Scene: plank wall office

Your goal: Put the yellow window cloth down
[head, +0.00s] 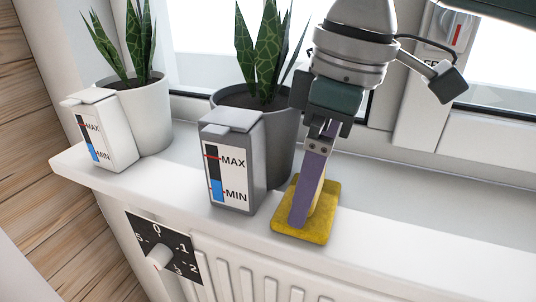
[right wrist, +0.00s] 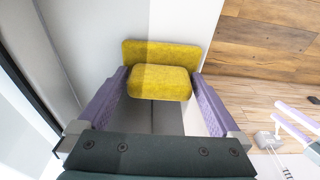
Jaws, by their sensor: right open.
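The yellow window cloth (head: 318,232) lies flat on the white window sill, near its front edge. In the right wrist view the cloth (right wrist: 150,52) has a thicker yellow block on top of a flat piece. My right gripper (head: 306,205) reaches down over it, fingertips low by the cloth. In the right wrist view my right gripper (right wrist: 160,88) is open, with one purple finger on each side of the block. I cannot tell whether the fingers touch it. Pale purple bars at the right edge of that view may be my left gripper; their state is unclear.
A grey MAX/MIN box (head: 236,170) and a dark planter (head: 284,130) stand left of the cloth. A white box (head: 115,140) and white pot (head: 155,110) stand farther left. A radiator with a dial (head: 165,250) is below. The sill (head: 420,215) right of the cloth is clear.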

